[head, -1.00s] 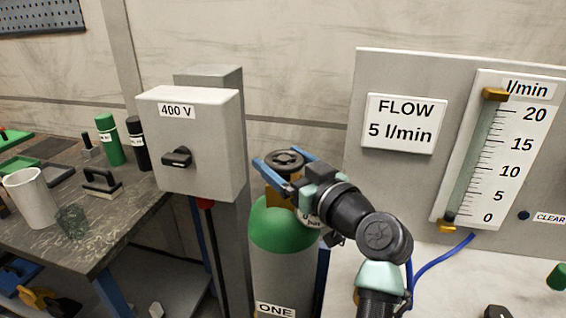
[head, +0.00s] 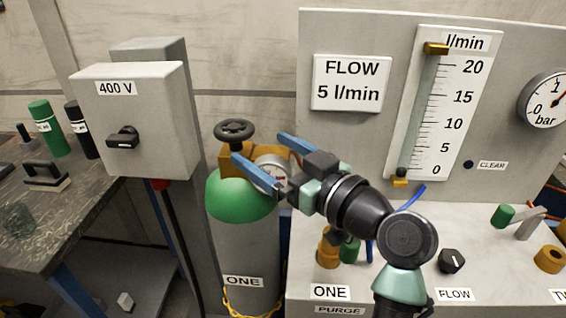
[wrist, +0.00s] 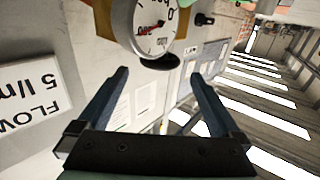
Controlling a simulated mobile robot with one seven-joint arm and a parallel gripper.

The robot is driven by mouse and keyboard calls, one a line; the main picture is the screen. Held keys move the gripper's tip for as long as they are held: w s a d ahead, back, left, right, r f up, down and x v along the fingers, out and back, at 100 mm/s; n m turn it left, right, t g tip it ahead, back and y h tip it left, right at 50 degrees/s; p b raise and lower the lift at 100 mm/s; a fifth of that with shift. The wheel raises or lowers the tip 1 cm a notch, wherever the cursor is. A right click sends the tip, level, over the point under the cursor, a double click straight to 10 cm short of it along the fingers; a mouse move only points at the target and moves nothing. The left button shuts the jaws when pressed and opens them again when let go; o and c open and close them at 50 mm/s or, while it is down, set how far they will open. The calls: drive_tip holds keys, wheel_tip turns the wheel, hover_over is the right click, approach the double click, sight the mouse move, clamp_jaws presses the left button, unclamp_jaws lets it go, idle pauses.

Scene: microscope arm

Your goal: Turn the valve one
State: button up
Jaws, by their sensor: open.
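A black handwheel (head: 235,130) sits on the brass valve of the green-topped gas cylinder (head: 243,235) labelled ONE. My gripper (head: 259,147) is open, with its blue fingers to the right of the handwheel, near the cylinder's round gauge (head: 272,172). It holds nothing. A brass knob (head: 327,252) stands above another ONE label on the bench panel, partly behind my arm.
A grey 400 V switch box (head: 140,120) stands close left of the cylinder. Behind my arm is the flow board (head: 345,130), with a tube meter (head: 425,110) whose float is near 0. A chain (head: 250,305) loops round the cylinder. A workbench (head: 110,215) is at the left.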

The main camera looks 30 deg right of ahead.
drive_tip(key=shift+v, duration=1.75)
drive_tip(key=w+a+r+m+t+h, duration=0.1)
drive_tip(key=w+a+r+t+h, duration=0.2)
drive_tip(key=a+r, duration=1.05)
drive_tip(key=s+a+r+m+t+h, duration=0.1)
drive_tip(key=s+a+r+t, duration=0.25)
drive_tip(key=s+r, duration=0.3)
drive_tip(key=s+a+r+t, duration=0.3)
drive_tip(key=s+a+r, duration=0.15)
drive_tip(key=r, duration=0.35)
wheel_tip(320, 180, up, 13)
drive_tip(key=p, duration=1.2)
drive_tip(key=shift+s+d+m+p, duration=0.35)
drive_tip(key=shift+s+d+m, duration=0.05)
drive_tip(key=shift+d, duration=0.05)
